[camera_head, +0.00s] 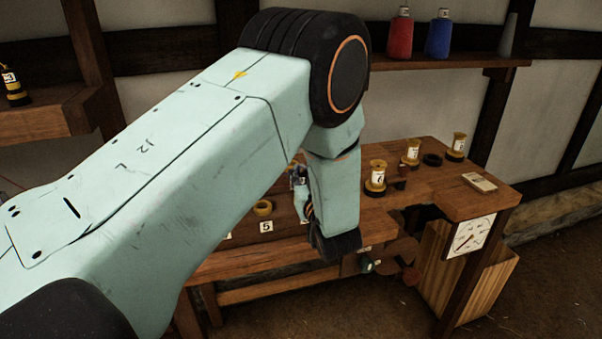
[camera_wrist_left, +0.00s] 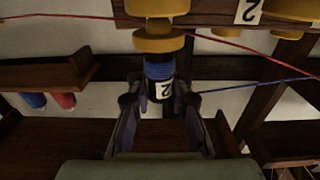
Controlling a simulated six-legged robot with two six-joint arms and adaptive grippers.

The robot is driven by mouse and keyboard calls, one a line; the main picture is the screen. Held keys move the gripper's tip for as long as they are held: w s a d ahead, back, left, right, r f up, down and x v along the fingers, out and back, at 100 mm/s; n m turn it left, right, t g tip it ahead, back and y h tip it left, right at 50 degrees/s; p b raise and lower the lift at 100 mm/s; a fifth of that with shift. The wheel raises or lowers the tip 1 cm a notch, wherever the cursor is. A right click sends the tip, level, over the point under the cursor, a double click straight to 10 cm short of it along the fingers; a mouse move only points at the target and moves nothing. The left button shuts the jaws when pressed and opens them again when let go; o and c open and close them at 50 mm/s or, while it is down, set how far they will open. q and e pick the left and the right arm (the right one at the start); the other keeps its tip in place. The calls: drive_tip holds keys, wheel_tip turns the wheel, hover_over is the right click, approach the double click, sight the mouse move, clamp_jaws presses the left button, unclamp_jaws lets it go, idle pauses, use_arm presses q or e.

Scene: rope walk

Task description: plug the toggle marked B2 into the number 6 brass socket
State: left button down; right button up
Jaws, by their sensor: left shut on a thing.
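My left arm crosses the head view, and my left gripper (camera_head: 300,180) is mostly hidden behind its forearm. In the left wrist view, which shows the place upside down, the left gripper (camera_wrist_left: 158,105) is shut on a blue-banded toggle (camera_wrist_left: 158,72). Its white label shows a 2; the letter is not readable. The toggle's end meets a yellow brass flange (camera_wrist_left: 158,43); whether it is seated in a socket I cannot tell. In the head view a brass ring socket (camera_head: 263,208) stands above a tag marked 5. A tag right of it is mostly covered by my arm. My right gripper is not in view.
A red cord (camera_wrist_left: 240,45) and a blue cord (camera_wrist_left: 250,87) stretch near the gripper.

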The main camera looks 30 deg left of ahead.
use_arm(q)
drive_tip(key=shift+f+b, duration=0.4)
drive_tip(key=shift+f, duration=0.25)
idle(0.6)
drive_tip(key=c, duration=1.5)
unclamp_jaws()
drive_tip(key=p+v, duration=0.9)
drive_tip(key=v, duration=0.2)
drive_tip(key=shift+r, duration=0.1)
